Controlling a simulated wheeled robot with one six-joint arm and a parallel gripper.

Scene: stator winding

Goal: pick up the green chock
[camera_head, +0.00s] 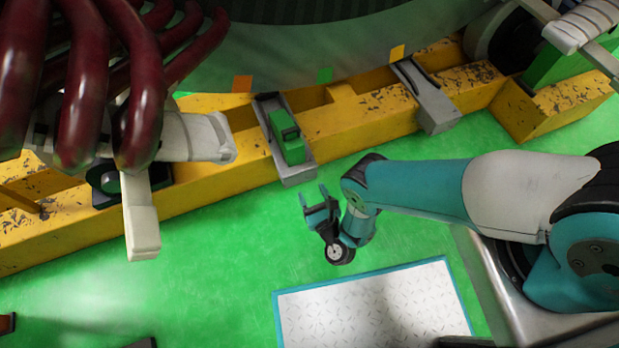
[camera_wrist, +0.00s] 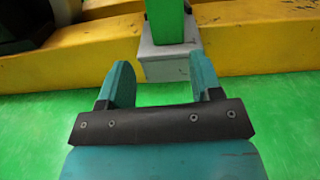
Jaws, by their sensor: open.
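The green chock (camera_head: 286,137) sits in a grey bracket (camera_head: 297,176) on the yellow beam in the head view. In the wrist view the green chock (camera_wrist: 165,20) shows at the top, partly cut off by the frame edge, above the grey bracket (camera_wrist: 166,66). My gripper (camera_head: 314,196) is open and empty, just below and a little right of the bracket in the head view. In the wrist view its two teal fingers (camera_wrist: 162,85) stand apart, with the bracket's front end beyond them. The fingers appear apart from the chock.
The yellow beam (camera_head: 350,118) runs across the scene. Dark red coils (camera_head: 140,80) and a pale clamp (camera_head: 142,215) stand at the left. Another grey bracket (camera_head: 428,98) is on the beam at the right.

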